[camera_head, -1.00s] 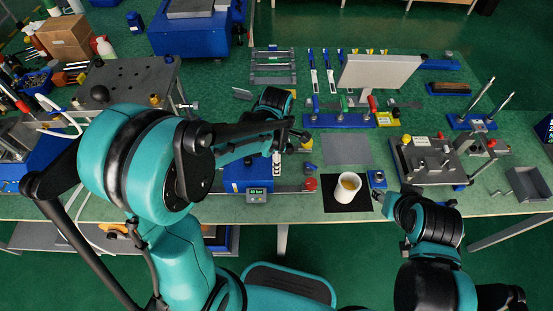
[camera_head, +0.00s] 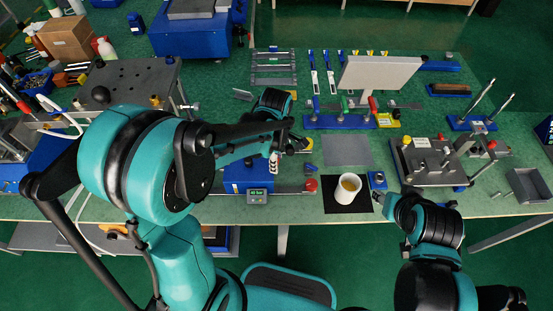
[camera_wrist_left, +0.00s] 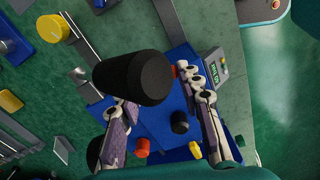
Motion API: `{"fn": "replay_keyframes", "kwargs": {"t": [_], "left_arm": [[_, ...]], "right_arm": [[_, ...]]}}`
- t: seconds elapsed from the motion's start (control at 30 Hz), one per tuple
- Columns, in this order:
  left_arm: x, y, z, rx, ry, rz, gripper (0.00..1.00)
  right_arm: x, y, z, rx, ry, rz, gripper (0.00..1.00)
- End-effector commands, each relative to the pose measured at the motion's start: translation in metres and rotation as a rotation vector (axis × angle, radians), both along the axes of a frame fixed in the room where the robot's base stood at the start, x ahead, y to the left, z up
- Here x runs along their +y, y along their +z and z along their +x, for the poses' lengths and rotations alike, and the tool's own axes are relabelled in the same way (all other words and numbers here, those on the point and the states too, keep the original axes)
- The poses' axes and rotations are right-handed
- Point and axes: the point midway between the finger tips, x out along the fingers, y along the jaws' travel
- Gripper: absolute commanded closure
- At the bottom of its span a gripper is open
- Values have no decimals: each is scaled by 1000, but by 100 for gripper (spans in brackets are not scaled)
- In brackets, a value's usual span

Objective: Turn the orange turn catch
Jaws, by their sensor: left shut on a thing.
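My left gripper (camera_wrist_left: 168,115) is over the blue unit (camera_wrist_left: 158,125), its two fingers spread either side of a thick black cylindrical grip (camera_wrist_left: 132,78). It is shut on this grip, which hides part of one finger. A small orange-red piece (camera_wrist_left: 142,147), probably the turn catch, sits on the blue unit near that finger; its exact form is unclear. In the head view my left arm covers much of the blue unit (camera_head: 240,174), and the orange piece cannot be made out there. My right gripper (camera_head: 385,200) is near the bench front, beside the white cup; its fingers are too small to judge.
A small display (camera_head: 257,196) and a rail with a red knob (camera_head: 311,184) lie along the front of the blue unit. The white cup (camera_head: 346,188) stands on a black mat (camera_head: 331,203). A grey press plate (camera_head: 436,176) is at right. The grey mat (camera_head: 346,150) is bare.

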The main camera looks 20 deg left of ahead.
Motion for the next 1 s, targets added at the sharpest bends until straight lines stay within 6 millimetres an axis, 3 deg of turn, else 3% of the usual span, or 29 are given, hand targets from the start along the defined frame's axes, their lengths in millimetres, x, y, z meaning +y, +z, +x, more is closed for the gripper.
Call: {"fn": "replay_keyframes", "kwargs": {"t": [1.0], "left_arm": [[7,0,3,2,-958,0,93]], "right_arm": [[0,2,0,0,0,0,60]]}}
